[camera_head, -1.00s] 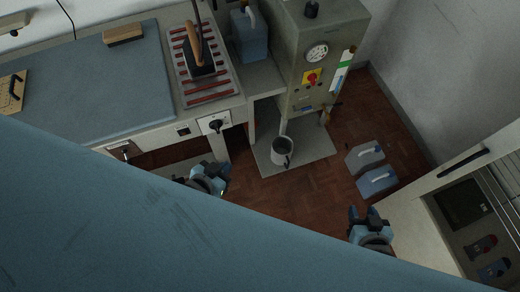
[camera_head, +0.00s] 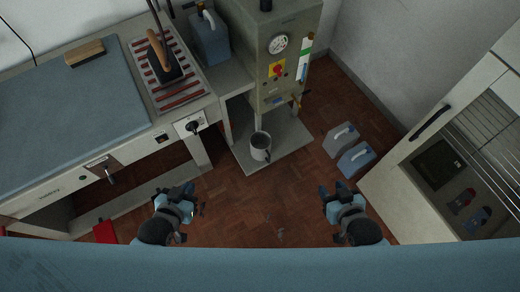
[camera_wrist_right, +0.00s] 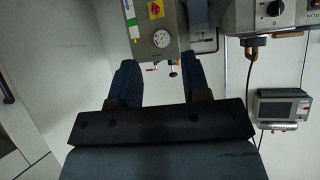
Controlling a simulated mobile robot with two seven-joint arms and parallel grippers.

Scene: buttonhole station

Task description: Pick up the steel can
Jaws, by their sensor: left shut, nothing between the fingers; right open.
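The steel can (camera_head: 260,147), a grey open-topped can with a side handle, stands upright on the low grey plate (camera_head: 285,152) under the grey-green boiler cabinet. My left gripper (camera_head: 182,188) is shut and empty, to the left of the can and nearer to me. My right gripper (camera_head: 328,191) is open and empty, to the right of the can and nearer to me. Neither gripper touches the can. In the right wrist view, the right gripper's spread fingers (camera_wrist_right: 160,78) have the cabinet's gauge beyond them, and the can does not show.
The boiler cabinet (camera_head: 268,55) rises behind the can. The ironing table (camera_head: 70,115) stands at left, with an iron (camera_head: 162,62) on its rack. Two jugs (camera_head: 355,158) stand on the floor at right, beside a white cabinet (camera_head: 410,190). Floor between the grippers is clear.

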